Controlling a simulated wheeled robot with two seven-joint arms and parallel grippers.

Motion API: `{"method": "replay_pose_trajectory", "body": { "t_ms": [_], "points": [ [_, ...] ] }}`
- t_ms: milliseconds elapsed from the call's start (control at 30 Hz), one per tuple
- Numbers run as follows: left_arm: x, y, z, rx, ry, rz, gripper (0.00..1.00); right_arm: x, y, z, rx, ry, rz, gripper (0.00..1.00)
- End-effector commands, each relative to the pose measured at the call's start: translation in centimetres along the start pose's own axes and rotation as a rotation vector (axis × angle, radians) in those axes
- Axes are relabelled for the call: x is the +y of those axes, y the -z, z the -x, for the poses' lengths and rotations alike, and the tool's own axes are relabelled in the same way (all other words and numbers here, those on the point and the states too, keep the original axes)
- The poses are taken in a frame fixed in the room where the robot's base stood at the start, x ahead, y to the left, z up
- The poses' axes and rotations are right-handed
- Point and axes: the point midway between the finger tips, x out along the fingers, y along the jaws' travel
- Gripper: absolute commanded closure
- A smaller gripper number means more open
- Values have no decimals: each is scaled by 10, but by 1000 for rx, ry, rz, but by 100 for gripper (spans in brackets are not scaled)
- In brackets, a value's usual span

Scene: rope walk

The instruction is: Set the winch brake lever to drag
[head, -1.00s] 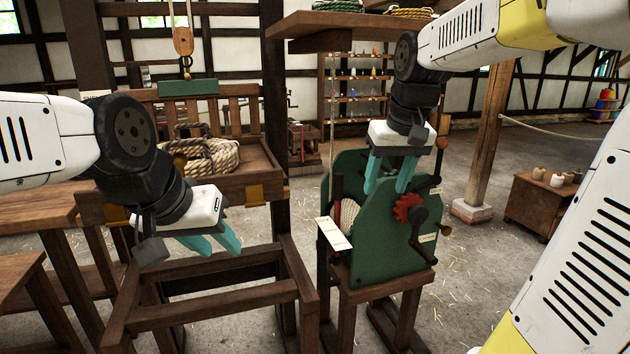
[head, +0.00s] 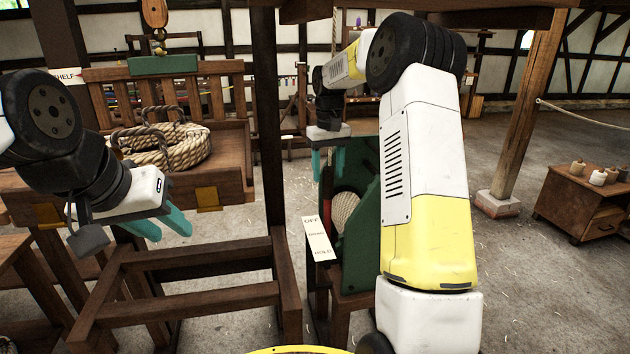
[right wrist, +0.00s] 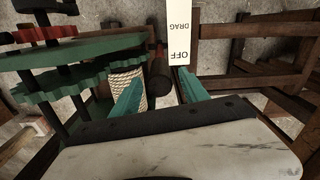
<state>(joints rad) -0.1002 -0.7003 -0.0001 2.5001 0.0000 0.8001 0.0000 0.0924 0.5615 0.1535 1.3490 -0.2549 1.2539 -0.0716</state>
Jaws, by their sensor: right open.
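The green winch (head: 365,170) stands on a wooden stand, partly hidden in the head view by my right arm. Its white brake label (head: 318,238) reads OFF, DRAG and HOLD from far to near. In the right wrist view the label (right wrist: 180,32) shows OFF and DRAG. A dark rounded piece (right wrist: 159,82), perhaps the brake lever's grip, shows between my right fingers; its setting cannot be told. My right gripper (head: 328,178) is open, pointing down above the winch's left side. My left gripper (head: 172,236) is open and empty, left of the winch.
A dark post (head: 270,140) stands between my left gripper and the winch. A wooden frame (head: 190,300) lies below my left gripper. A coil of rope (head: 185,150) rests on a wooden rack. Open floor (head: 510,260) lies right of the winch.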

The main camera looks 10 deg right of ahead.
Motion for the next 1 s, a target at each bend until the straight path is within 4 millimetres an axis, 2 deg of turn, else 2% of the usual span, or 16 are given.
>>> {"method": "replay_pose_trajectory", "body": {
  "t_ms": [100,233,600,867,1000],
  "points": [
    [0,0,0,0,0,0,64,0,-1,-20,-2,1,-1,48],
    [0,0,0,0,0,0,64,0,0,-33,-1,1,-1,48],
    [0,0,0,0,0,0,64,0,0,-40,2,0,-1,48],
    [0,0,0,0,0,0,64,0,0,-40,2,0,-1,99],
    [0,0,0,0,0,0,64,0,0,-40,2,0,-1,100]
  ]
}}
